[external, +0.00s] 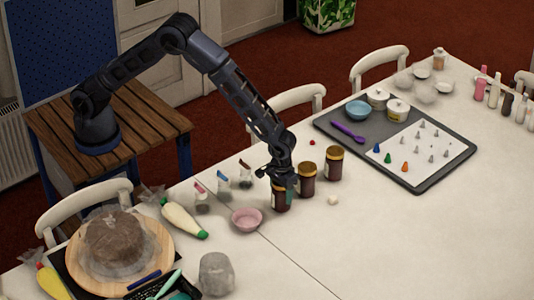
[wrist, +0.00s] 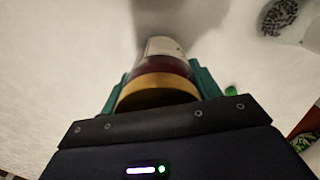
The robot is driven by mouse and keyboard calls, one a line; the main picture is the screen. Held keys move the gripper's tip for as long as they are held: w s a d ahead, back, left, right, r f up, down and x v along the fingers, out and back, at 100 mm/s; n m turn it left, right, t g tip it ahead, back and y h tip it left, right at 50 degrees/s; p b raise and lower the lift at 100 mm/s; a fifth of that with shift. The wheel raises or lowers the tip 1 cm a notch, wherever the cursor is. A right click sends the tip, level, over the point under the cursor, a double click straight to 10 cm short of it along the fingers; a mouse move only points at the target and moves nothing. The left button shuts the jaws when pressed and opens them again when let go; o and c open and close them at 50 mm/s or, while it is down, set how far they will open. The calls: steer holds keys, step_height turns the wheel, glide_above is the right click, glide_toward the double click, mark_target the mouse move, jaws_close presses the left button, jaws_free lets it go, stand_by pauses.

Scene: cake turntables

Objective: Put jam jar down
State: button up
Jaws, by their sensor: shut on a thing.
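The jam jar (external: 281,201) is dark with a pale label and stands about upright at the near end of a row of jars. In the wrist view, its gold lid (wrist: 158,90) faces me, with dark red jam and a pale label beyond. My gripper (external: 283,184) is shut on the jar from above, and its teal fingers flank the lid in the wrist view (wrist: 160,88). The jar's base is at or just above the white table (external: 400,240); I cannot tell if it touches. My fingers hide its top in the external view.
Two similar jars (external: 307,179) (external: 334,162) stand just right of the held one. A pink bowl (external: 247,219) is close on its left. A small white item (external: 333,200) lies to the right. A grey tray (external: 435,185) is farther right. The table's front right is clear.

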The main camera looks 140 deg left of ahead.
steer(key=o, duration=1.5)
steer(key=shift+f, duration=0.1)
steer(key=shift+c, duration=0.2)
step_height(320, 180, up, 12)
steer(key=shift+r, duration=0.25)
